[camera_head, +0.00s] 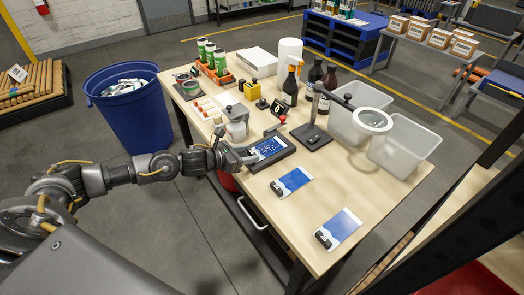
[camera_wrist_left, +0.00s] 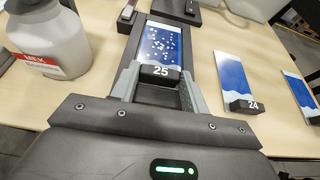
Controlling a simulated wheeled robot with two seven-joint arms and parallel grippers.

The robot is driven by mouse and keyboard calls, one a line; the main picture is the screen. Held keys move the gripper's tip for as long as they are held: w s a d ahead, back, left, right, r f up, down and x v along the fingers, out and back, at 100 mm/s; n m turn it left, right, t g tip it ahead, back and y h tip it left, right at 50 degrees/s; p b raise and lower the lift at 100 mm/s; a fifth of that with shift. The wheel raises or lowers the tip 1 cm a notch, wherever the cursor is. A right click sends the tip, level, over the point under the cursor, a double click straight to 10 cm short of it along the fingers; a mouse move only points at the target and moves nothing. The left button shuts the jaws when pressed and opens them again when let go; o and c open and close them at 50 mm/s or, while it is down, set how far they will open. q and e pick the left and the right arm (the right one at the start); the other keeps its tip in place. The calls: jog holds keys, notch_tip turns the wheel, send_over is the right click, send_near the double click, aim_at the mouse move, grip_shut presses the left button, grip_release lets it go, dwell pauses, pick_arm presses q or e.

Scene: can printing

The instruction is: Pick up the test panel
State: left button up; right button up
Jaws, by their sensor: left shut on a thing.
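The test panel (camera_head: 266,147) is a blue and white card with pale dots, lying in a dark holder (camera_head: 285,155) on the workbench. In the left wrist view the panel (camera_wrist_left: 160,42) has a black block marked 25 (camera_wrist_left: 160,74) at its near end. My left gripper (camera_head: 246,154) reaches in from the left at the panel's near end. In the wrist view its fingers (camera_wrist_left: 160,82) are closed on the block from both sides. Two blue and white panels (camera_head: 292,183) (camera_head: 338,229) with black end blocks lie on the bench to the right; one is marked 24 (camera_wrist_left: 246,106). My right gripper is not in view.
A white jug with a red label (camera_wrist_left: 45,40) stands close left of my left gripper. A magnifier lamp (camera_head: 374,121), dark bottles (camera_head: 315,85) and clear bins (camera_head: 404,148) stand behind. A blue bin (camera_head: 130,115) is left of the bench.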

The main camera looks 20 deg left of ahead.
pick_arm(q)
jog(key=shift+c, duration=0.4)
jog(key=shift+r, duration=0.15)
jog(key=shift+r, duration=0.3)
notch_tip(320, 180, up, 9)
jog(key=b, duration=0.2)
